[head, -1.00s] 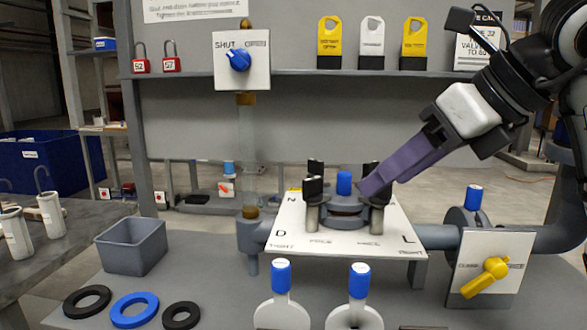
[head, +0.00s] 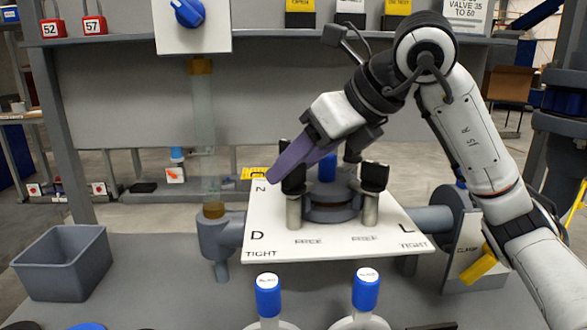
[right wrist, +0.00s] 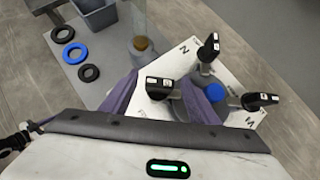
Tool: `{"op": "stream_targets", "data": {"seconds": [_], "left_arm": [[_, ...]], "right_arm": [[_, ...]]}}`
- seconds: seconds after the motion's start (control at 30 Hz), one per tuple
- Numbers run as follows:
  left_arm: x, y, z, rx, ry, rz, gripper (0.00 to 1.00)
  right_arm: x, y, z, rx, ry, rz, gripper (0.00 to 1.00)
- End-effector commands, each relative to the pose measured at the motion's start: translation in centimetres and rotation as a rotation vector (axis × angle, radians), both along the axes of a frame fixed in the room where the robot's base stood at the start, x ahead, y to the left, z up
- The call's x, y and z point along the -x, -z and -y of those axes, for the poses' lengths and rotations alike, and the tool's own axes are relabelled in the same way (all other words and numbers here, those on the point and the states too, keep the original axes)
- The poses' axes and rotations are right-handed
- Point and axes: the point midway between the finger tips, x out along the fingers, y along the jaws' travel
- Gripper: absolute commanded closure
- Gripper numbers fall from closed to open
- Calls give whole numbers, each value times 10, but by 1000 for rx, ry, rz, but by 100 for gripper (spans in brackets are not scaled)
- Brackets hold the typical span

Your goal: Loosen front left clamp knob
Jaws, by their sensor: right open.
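The front left clamp knob (head: 293,180) has a black handle on a silver post and stands at the front left of a white plate (head: 270,232). My right gripper (head: 277,173) reaches over the plate from the right, with its purple fingers at this knob's black top. In the right wrist view the fingers are apart (right wrist: 163,80), with the front left knob's black handle (right wrist: 157,88) between them. I cannot tell whether they touch it. The front right knob (head: 374,178) stands clear of the fingers. My left gripper is not in view.
Two rear knobs show in the right wrist view, back left (right wrist: 208,48) and back right (right wrist: 262,100). A blue-topped part (head: 327,168) is between the knobs. A glass tube (head: 209,130) stands left of the plate, and a grey bin (head: 62,262) farther left. Two blue-capped pieces stand in front.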

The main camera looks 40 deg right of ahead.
Motion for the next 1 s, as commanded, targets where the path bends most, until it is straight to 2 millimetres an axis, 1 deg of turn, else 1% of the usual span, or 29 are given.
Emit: {"op": "stream_targets", "data": {"seconds": [0.03,0.1,0.43,0.67,0.7,1.0], "left_arm": [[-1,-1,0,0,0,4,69],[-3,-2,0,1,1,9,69],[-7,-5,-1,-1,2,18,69],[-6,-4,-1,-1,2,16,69],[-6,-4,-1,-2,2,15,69],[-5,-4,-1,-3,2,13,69]], "right_arm": [[-4,5,-1,-1,-1,-2,45],[-7,8,-2,-2,-1,-1,45],[-9,10,-2,-1,-1,0,45],[-9,9,-3,-1,-1,0,84],[-9,9,-3,-1,-1,0,86],[-9,9,-2,-1,-41,0,86]]}}
